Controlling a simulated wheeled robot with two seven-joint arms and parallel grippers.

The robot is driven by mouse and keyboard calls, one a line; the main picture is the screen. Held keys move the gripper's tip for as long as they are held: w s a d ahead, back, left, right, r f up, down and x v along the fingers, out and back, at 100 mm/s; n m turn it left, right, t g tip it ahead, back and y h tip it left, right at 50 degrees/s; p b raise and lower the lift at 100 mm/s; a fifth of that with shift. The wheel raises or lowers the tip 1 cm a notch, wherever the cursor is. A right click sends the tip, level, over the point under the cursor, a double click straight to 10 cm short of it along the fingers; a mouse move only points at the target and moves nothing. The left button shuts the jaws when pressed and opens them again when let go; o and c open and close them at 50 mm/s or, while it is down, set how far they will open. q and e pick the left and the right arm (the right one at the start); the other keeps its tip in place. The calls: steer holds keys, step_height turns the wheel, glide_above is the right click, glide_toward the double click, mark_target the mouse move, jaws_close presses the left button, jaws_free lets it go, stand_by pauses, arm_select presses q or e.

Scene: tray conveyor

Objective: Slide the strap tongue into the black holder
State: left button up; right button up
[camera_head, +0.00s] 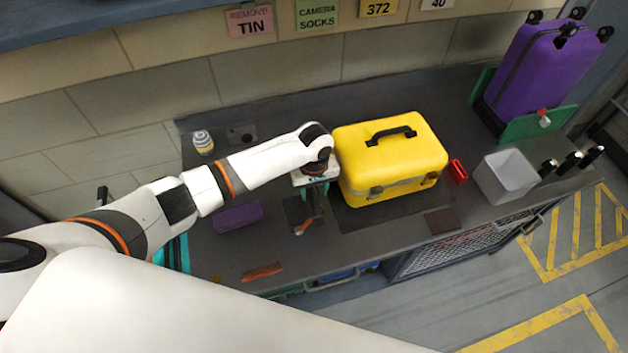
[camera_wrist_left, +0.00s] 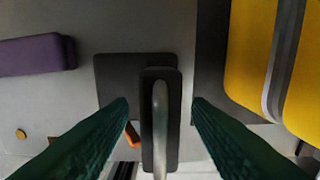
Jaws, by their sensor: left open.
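My left gripper (camera_head: 316,190) is open, pointing down just left of the yellow case (camera_head: 391,155). In the left wrist view its green fingers (camera_wrist_left: 160,105) stand apart on either side of a narrow black upright piece (camera_wrist_left: 148,90) with a grey inner strip; this looks like the black holder. It rises from a dark square plate (camera_wrist_left: 110,75) on the bench. Whether the fingers touch it I cannot tell. A small orange piece (camera_head: 303,229) lies beside it, partly hidden by the left finger in the wrist view. I cannot pick out the strap tongue for certain.
A purple block (camera_head: 238,216) lies left of the gripper. An orange-brown strip (camera_head: 262,272) lies near the bench's front edge. A grey bin (camera_head: 506,176), a small red item (camera_head: 458,171) and a purple suitcase (camera_head: 535,65) stand right. A small jar (camera_head: 203,142) stands back left.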

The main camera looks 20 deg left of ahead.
arm_select(q)
step_height(320, 180, up, 12)
steer(key=b, duration=0.1)
steer(key=shift+f+b, duration=0.2)
steer(key=shift+b, duration=0.15)
stand_by(0.4)
